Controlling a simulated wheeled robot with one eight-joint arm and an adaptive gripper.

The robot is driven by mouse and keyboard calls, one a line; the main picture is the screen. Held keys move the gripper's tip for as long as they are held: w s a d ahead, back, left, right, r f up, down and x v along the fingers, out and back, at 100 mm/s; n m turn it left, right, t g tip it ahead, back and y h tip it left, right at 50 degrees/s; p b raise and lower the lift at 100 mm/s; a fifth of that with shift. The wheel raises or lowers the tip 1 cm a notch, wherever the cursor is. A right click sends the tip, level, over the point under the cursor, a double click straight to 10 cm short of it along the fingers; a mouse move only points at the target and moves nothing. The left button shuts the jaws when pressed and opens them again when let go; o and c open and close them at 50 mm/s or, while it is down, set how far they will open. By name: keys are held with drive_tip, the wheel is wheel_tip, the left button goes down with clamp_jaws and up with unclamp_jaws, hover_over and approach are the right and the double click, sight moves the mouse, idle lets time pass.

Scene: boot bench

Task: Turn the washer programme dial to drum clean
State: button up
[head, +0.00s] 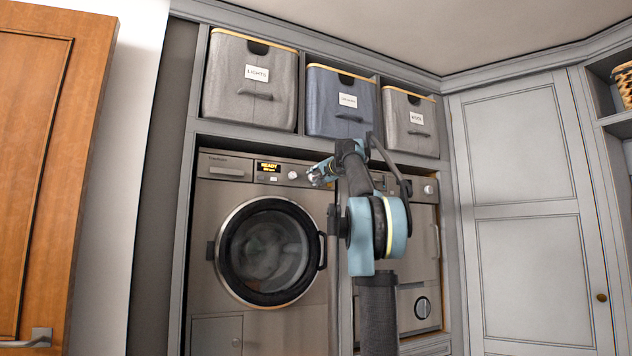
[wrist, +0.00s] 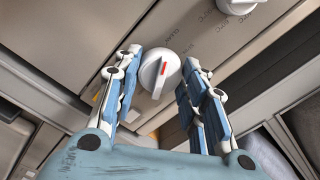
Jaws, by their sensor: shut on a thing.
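The washer (head: 225,250) stands at the left of the alcove with a round dark door and a lit display (head: 268,167) that reads READY. In the wrist view a white round dial (wrist: 150,76) with a red pointer line sits between my fingers. The line points up and slightly right. My gripper (wrist: 161,68) is shut on this dial. In the head view my gripper (head: 320,173) is at the right part of the washer's control panel and hides what it holds.
A second white knob (wrist: 237,4) is at the top edge of the wrist view. A small knob (head: 292,175) shows right of the display. A second machine (head: 424,250) stands at right, partly behind my arm. Three fabric bins (head: 345,118) sit above. A wooden door (head: 45,150) is at left.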

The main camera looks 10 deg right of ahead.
drive_tip(key=o, duration=1.1)
drive_tip(key=shift+w+f, duration=0.1)
drive_tip(key=shift+w, duration=0.1)
drive_tip(key=shift+s, duration=0.15)
drive_tip(key=v, duration=1.1)
drive_tip(key=shift+s, duration=0.3)
drive_tip(key=shift+d, duration=0.1)
